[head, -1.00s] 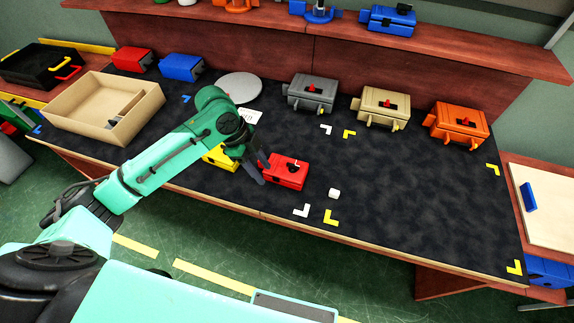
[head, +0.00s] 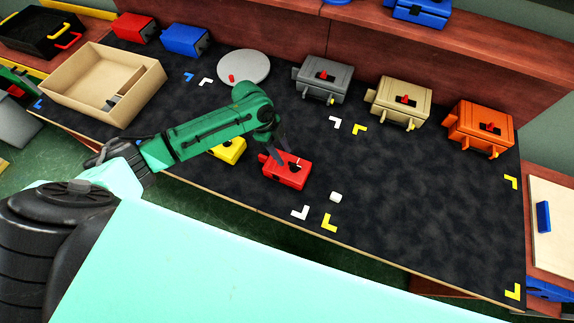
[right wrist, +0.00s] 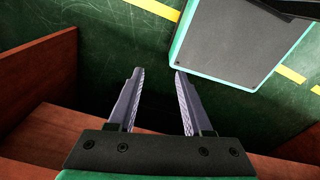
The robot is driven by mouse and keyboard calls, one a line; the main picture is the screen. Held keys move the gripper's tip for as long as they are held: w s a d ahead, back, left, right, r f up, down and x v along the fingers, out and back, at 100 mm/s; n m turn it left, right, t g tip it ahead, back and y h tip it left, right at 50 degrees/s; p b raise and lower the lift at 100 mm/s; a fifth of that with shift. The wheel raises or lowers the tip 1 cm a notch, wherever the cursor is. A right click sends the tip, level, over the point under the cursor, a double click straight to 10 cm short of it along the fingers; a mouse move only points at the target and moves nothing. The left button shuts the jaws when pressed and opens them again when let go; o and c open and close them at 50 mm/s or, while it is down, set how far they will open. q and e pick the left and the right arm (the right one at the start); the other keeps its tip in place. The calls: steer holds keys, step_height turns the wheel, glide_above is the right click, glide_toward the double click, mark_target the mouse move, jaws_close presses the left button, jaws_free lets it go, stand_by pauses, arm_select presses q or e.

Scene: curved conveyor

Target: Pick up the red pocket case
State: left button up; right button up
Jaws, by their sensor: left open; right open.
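The red pocket case (head: 287,174) is a small box lying on the dark mat of the table, near the front middle in the head view. My left gripper (head: 276,150) is open, with its fingers pointing down at the back left part of the red case. The arm hides part of that side, and I cannot tell whether the fingers touch the case. My right gripper (right wrist: 155,85) shows in the right wrist view, open and empty, with the floor and reddish wood around it.
A yellow case (head: 230,151) sits just left of the red case, partly under my arm. A small white cube (head: 335,197) lies to the right. Grey (head: 322,80), tan (head: 399,102) and orange (head: 480,128) boxes stand along the back. The right of the mat (head: 420,200) is clear.

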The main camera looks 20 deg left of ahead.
mark_target(286, 165)
arm_select(q)
steer(key=x, duration=0.3)
steer(key=shift+p, duration=0.3)
steer(key=shift+d+f, duration=0.15)
steer(key=shift+f, duration=0.15)
steer(key=shift+s, duration=0.1)
jaws_close()
arm_select(e)
steer(key=shift+w+r, duration=0.45)
steer(key=shift+r, duration=0.2)
